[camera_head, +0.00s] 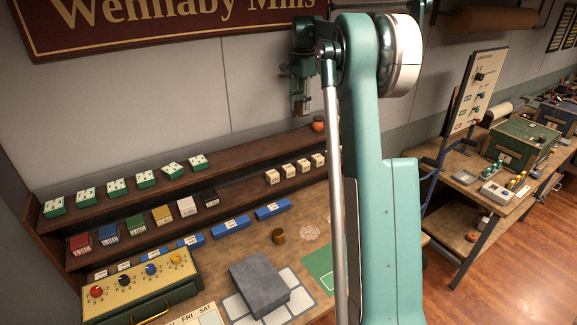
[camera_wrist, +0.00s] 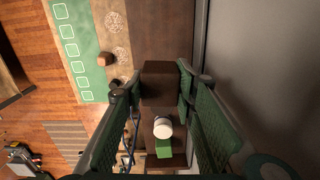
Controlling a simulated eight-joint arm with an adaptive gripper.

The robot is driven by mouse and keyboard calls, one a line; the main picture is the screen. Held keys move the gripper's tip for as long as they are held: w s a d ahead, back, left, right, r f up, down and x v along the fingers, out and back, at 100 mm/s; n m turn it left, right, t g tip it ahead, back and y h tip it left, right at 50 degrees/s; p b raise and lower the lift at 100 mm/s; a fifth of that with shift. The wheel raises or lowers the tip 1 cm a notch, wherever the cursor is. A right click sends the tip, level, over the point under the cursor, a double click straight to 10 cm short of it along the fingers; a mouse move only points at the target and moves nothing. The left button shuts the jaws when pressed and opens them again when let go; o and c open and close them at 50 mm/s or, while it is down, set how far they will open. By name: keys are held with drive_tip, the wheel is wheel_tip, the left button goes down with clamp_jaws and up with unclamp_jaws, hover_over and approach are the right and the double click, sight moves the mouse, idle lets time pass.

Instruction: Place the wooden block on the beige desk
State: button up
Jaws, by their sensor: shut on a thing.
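My gripper (camera_head: 299,100) is raised in front of the wall, above the shelves at the back of the desk. In the wrist view my gripper (camera_wrist: 158,90) has its two green pads on either side of a dark brown wooden block (camera_wrist: 160,80). It is shut on this block near the fingertips. In the head view the block is too small and dark to make out clearly. The beige desk (camera_head: 318,212) lies below and in front of the shelves. Part of it is hidden behind my arm. The desk also shows at the upper left of the wrist view (camera_wrist: 118,38).
A tiered shelf (camera_head: 235,160) with several small boxes runs along the wall. A reddish pot (camera_head: 318,124) stands on the top shelf. Some desk surface near the cylinder is bare.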

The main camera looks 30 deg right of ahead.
sight(301, 102)
drive_tip(key=shift+r, duration=0.1)
drive_tip(key=shift+r, duration=0.5)
drive_tip(key=r, duration=0.4)
drive_tip(key=shift+w+a, duration=0.1)
drive_tip(key=shift+a, duration=0.15)
drive_tip(key=a+r+n+b, duration=0.2)
drive_tip(key=a+n, duration=0.4)
drive_tip(key=a, duration=2.9)
drive_tip(key=s+a+n+b, duration=0.1)
drive_tip(key=s+a+n, duration=0.3)
drive_tip(key=a, duration=0.8)
drive_tip(key=s+a+n, duration=0.1)
drive_tip(key=s+a, duration=0.5)
drive_tip(key=a, duration=0.6)
drive_tip(key=s+a+f+n+b, duration=0.2)
drive_tip(key=s+a+n, duration=0.6)
drive_tip(key=s+a, duration=1.75)
wheel_tip(301, 102, down, 42)
drive_tip(key=shift+s+d, duration=0.25)
drive_tip(key=shift+d, duration=0.2)
